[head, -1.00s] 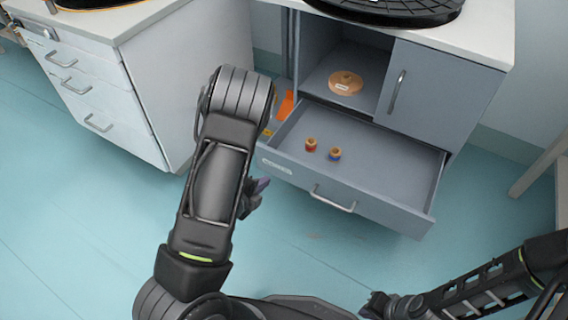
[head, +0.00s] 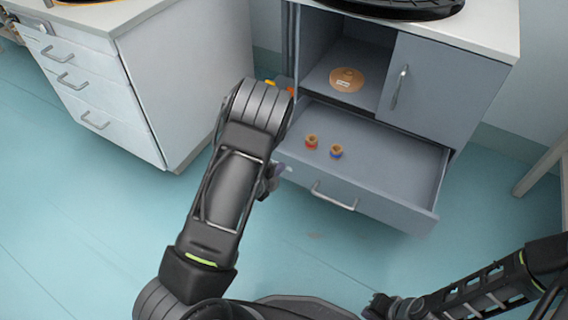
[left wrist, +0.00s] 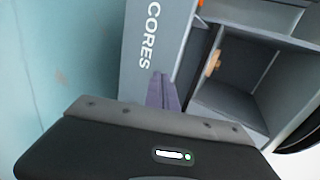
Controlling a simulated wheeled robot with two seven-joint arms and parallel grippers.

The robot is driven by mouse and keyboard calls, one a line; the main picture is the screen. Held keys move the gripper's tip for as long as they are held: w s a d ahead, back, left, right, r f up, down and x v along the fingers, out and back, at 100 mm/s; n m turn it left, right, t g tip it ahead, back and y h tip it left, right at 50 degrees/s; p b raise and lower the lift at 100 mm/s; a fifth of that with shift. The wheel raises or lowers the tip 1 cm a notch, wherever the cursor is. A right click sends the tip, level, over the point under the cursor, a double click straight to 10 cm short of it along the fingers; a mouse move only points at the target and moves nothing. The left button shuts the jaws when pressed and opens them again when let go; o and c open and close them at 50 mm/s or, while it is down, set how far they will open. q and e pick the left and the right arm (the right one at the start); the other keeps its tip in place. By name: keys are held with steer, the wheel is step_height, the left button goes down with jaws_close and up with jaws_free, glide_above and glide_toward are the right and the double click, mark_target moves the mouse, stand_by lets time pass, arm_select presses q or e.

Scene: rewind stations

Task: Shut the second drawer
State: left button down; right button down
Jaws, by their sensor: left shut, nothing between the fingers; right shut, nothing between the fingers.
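The open grey drawer (head: 340,190) juts out of the grey cabinet, below an open compartment and a door. A bar handle (head: 333,197) is on its front. In the left wrist view its front (left wrist: 150,45) bears the word CORES. My left gripper (head: 275,174) is shut and empty at the left end of the drawer front, partly hidden by my forearm. Its purple fingers (left wrist: 161,91) overlap the front in the left wrist view; I cannot tell if they touch it. My right gripper (head: 372,307) is shut and empty, low in the view, away from the drawer.
A tan disc (head: 347,79) lies in the compartment above. A white cabinet (head: 185,75) with shut drawers stands to the left. The floor (head: 80,220) in front is clear.

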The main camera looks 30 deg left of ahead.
mark_target(289, 157)
arm_select(q)
steer(key=shift+w+d+r+b, duration=0.1)
steer(key=shift+w+b, duration=0.2)
steer(key=shift+w, duration=1.5)
arm_select(e)
steer(key=shift+w+f, duration=0.1)
steer(key=shift+f, duration=0.4)
